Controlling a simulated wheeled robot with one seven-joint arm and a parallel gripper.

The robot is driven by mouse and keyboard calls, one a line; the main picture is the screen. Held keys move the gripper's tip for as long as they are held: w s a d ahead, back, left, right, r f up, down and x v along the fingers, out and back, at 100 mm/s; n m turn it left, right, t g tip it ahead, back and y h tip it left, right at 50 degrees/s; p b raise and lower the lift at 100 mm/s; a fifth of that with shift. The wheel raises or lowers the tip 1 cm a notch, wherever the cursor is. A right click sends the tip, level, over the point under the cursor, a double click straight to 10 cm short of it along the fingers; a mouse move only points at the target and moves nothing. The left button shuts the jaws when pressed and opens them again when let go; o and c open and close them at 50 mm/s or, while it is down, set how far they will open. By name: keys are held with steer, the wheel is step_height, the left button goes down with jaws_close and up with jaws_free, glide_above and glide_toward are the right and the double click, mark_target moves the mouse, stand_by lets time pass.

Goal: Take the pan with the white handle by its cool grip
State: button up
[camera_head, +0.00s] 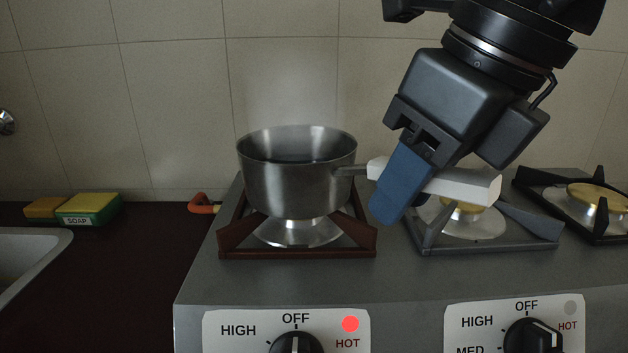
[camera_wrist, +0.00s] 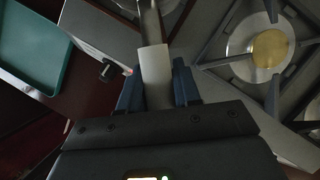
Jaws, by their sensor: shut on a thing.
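The pan (camera_head: 295,185) is a steel saucepan with a white handle (camera_head: 471,186) that points right. It is upright over the left burner, and I cannot tell whether it touches the grate or hangs just above it. My gripper (camera_head: 390,200) comes down from the upper right, with its blue fingers shut across the white handle. In the wrist view the white handle (camera_wrist: 155,72) lies between the two blue fingers, and only the edge of the pan shows at the top.
The left burner has a brown grate (camera_head: 298,254); a dark grate (camera_head: 487,246) lies under the handle. A red light (camera_head: 350,324) glows by the left knob (camera_head: 296,343). Sponges (camera_head: 89,208) and a sink edge (camera_head: 30,245) are at left. An orange-handled thing (camera_head: 202,208) lies beside the stove.

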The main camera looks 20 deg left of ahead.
jaws_close()
steer(key=shift+r, duration=0.1)
steer(key=shift+r, duration=0.45)
step_height(320, 180, up, 3)
steer(key=shift+r, duration=0.15)
steer(key=w+d+r+p, duration=0.2)
steer(key=d+r+p, duration=0.2)
steer(key=d+r, duration=0.7)
steer(key=shift+d+r, duration=0.25)
steer(key=shift+r, duration=0.15)
stand_by(0.4)
stand_by(0.4)
